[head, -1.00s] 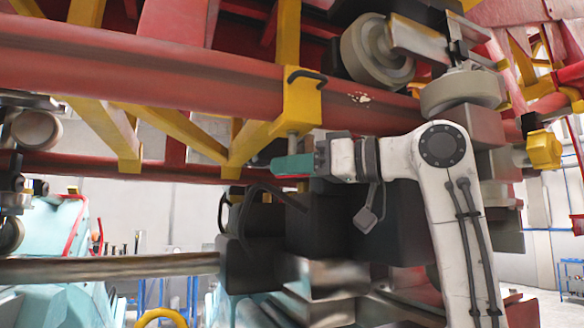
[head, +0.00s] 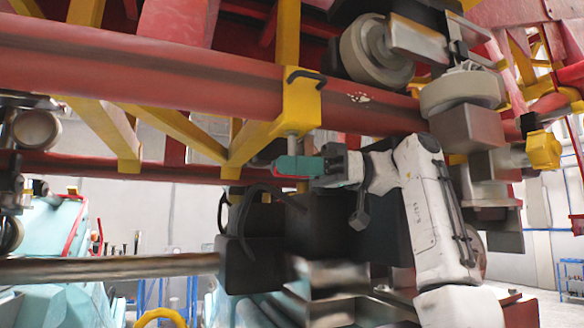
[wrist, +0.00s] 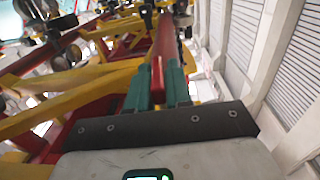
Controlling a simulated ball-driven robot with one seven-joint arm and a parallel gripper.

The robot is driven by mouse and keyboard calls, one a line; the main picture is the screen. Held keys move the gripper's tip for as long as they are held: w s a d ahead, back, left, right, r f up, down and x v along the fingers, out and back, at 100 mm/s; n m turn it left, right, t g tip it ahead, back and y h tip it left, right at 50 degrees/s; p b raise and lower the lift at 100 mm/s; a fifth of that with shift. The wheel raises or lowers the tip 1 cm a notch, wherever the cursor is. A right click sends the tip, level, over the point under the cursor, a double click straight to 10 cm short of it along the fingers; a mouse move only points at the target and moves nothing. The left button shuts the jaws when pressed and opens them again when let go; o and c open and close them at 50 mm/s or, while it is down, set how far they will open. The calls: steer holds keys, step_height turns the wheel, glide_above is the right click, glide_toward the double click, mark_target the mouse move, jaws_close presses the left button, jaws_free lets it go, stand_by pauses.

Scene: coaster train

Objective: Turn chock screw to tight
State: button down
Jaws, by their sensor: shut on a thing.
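The yellow chock block (head: 302,103) with a black handle on top is clamped on the red rail. Its grey screw (head: 292,146) sticks out below. My gripper (head: 298,166), with teal fingers, is just under the screw, coming from the right. In the wrist view my gripper (wrist: 158,92) is shut on a narrow red piece (wrist: 157,78), which appears to be the screw's handle. The fingers hide most of this piece in the head view, so its exact joint with the screw cannot be seen.
A large red rail (head: 180,75) and yellow braces (head: 175,130) run overhead. Grey wheels (head: 378,50) hang close above my arm at the right. Dark blocks (head: 325,225) and a long metal bar (head: 110,267) lie below. The rails crowd the space around my wrist.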

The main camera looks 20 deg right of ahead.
steer(key=shift+n+g, duration=0.3)
steer(key=shift+g, duration=0.2)
steer(key=c, duration=1.2)
jaws_free()
steer(key=shift+o, duration=0.2)
steer(key=shift+t, duration=0.5)
